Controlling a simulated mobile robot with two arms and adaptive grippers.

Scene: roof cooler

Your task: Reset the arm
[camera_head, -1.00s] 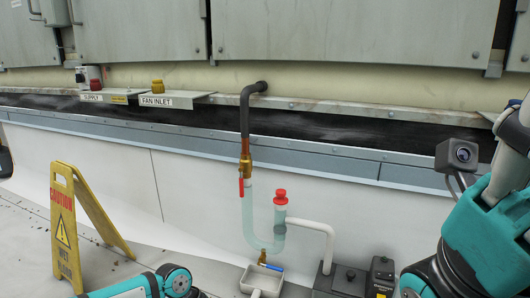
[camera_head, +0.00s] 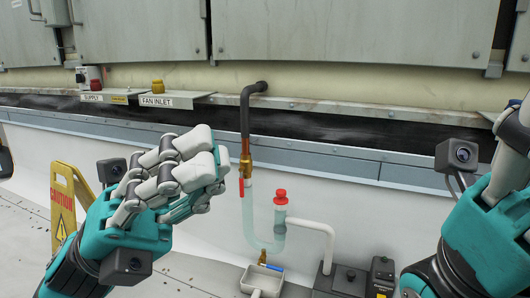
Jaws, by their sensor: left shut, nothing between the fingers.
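My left gripper (camera_head: 205,160) is raised in the left half of the head view, with its pale grey fingers drawn together and nothing between them. It appears in front of the wall and just left of the pipe's brass fitting (camera_head: 245,160); I cannot tell whether it is close to it in depth. My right gripper (camera_head: 515,130) shows only in part at the right edge, beside its small camera. Its fingertips are cut off by the frame, so its opening is not clear.
A clear U-shaped trap (camera_head: 251,222) with a red cap (camera_head: 280,197) hangs from the dark pipe (camera_head: 245,110). A white tray (camera_head: 247,281) sits below it. The yellow caution sign (camera_head: 62,205) is partly hidden behind my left arm. Red and yellow knobs top the ledge.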

